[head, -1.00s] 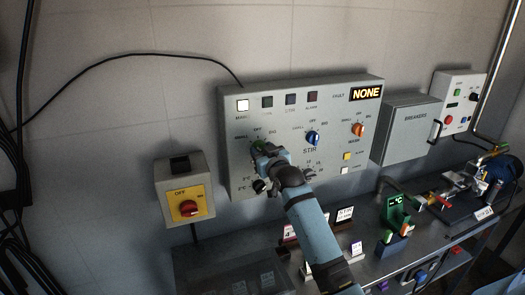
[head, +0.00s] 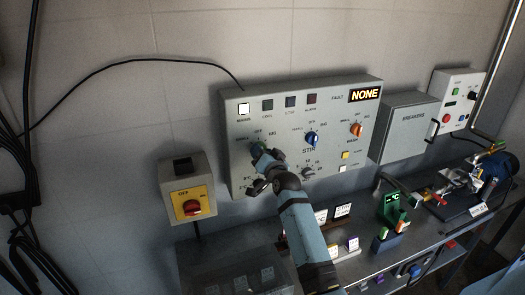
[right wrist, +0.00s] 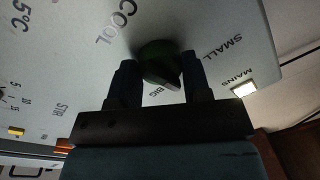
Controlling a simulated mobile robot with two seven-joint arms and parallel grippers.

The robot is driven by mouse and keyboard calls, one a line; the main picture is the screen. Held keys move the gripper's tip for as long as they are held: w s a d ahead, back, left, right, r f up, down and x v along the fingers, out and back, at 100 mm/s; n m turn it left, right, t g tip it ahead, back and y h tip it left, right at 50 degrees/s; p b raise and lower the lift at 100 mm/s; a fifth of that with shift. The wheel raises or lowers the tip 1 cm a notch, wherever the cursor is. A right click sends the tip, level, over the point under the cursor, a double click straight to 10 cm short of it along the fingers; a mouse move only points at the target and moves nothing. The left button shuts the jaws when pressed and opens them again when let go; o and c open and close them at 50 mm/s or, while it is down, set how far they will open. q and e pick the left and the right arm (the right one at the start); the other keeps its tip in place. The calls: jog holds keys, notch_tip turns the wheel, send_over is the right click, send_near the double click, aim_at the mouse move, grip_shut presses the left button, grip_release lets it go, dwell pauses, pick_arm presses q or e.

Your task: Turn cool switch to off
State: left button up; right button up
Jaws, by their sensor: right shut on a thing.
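The cool switch is a dark green knob (right wrist: 158,62) beside the COOL lettering in the right wrist view. In the head view its green edge (head: 255,146) shows at the left of the grey control panel (head: 235,165), mostly hidden by my gripper. My right gripper (head: 258,155) is at the panel, its two fingers (right wrist: 155,80) shut on the knob from both sides. The knob's narrow end points down toward the fingers, near the BIG label; SMALL is to the right. The OFF label is hidden in the wrist view, so the exact setting is unclear. My left gripper is not in view.
A blue STIR knob (head: 312,138) and an orange knob (head: 357,130) sit to the right. A yellow isolator box with a red knob (head: 193,207) is at lower left. A breaker box (head: 408,122) stands to the right; a cluttered bench lies below.

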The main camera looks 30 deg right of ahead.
jog(key=shift+r+m, duration=0.1)
jog(key=shift+m, duration=0.2)
dwell(0.4)
jog(key=o, duration=0.9)
jog(key=p+v, duration=0.5)
jog(key=v, duration=0.9)
jog(key=shift+w, duration=0.1)
